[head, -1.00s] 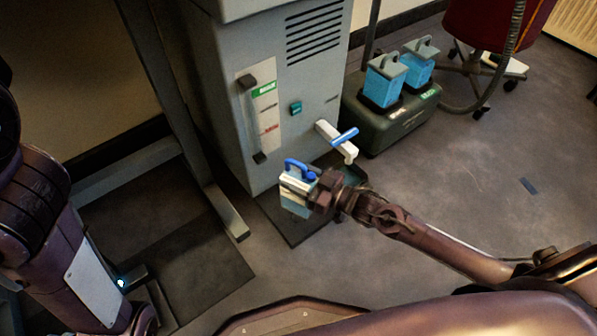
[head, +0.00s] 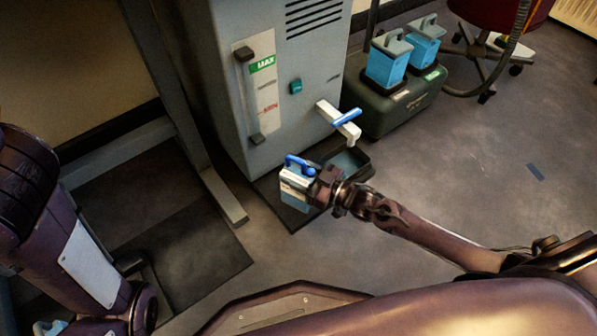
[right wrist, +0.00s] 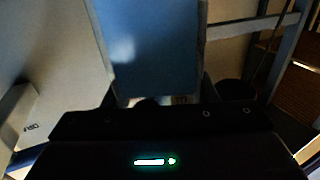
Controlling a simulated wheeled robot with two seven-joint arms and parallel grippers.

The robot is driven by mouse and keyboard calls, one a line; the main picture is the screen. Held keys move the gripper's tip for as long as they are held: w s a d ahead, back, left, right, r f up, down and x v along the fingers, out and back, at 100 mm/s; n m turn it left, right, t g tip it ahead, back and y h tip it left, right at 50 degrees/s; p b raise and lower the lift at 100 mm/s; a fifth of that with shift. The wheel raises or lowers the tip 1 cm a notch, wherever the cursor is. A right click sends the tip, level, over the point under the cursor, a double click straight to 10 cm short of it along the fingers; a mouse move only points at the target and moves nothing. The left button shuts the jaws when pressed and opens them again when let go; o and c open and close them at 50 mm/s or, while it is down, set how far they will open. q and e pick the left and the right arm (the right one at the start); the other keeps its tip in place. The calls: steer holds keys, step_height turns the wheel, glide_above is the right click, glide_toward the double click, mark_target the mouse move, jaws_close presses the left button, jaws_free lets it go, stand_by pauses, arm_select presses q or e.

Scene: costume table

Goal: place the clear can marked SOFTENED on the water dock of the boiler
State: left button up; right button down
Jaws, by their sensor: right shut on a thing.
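The clear can (head: 294,196), with a blue handle and bluish contents, is in my right gripper (head: 318,188), held roughly upright beside the tap's dark tray (head: 349,160). Its marking is too small to read. In the right wrist view the can's bluish wall (right wrist: 150,50) stands just beyond my gripper. A dark green unit (head: 385,115) at the back right carries two blue-filled cans (head: 386,64) with grey handles. Its labels are unreadable, and I cannot tell which place is the water dock. My left arm is at the left; its fingers do not show.
A grey cabinet (head: 283,110) with a green-labelled gauge and a white tap (head: 338,121) with a blue lever stands behind the held can. A metal frame leg (head: 224,197) stands left. A wheeled chair (head: 490,45) and hose are back right.

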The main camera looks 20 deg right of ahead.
steer(key=c, duration=0.6)
jaws_free()
steer(key=shift+f, duration=0.1)
